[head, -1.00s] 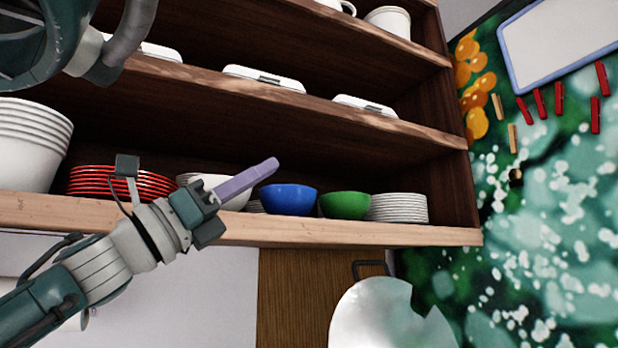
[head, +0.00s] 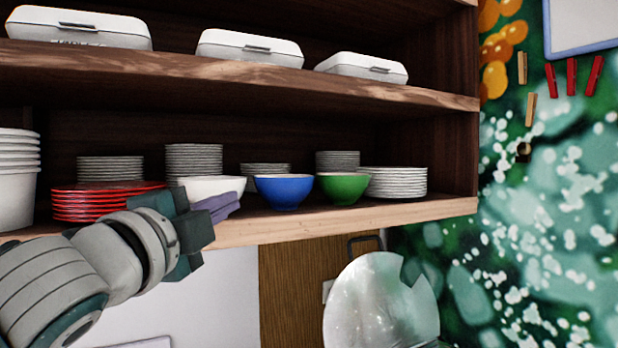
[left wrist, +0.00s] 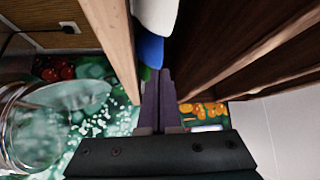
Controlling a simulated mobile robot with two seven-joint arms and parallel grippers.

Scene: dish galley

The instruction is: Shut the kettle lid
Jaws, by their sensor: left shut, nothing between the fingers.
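A round, shiny, pale disc with a notch in its upper right edge, apparently the raised kettle lid (head: 375,310), stands steeply tilted at the bottom of the head view. In the left wrist view a clear glass vessel, apparently the kettle (left wrist: 28,140), is at the left edge, with the lid (left wrist: 75,95) jutting from it. The rest of the kettle is out of frame. My left gripper (head: 228,205) has purple fingers, shut and empty, at the lower shelf's front edge. It is up and left of the lid and apart from it. The fingers also show in the left wrist view (left wrist: 160,78). My right gripper is not in view.
The lower shelf (head: 330,219) holds a blue bowl (head: 284,192), a green bowl (head: 342,188), a white bowl, red plates (head: 105,204) and white plate stacks. The left fingers are close to the bowls. White boxes stand above. A patterned wall (head: 550,230) is at right.

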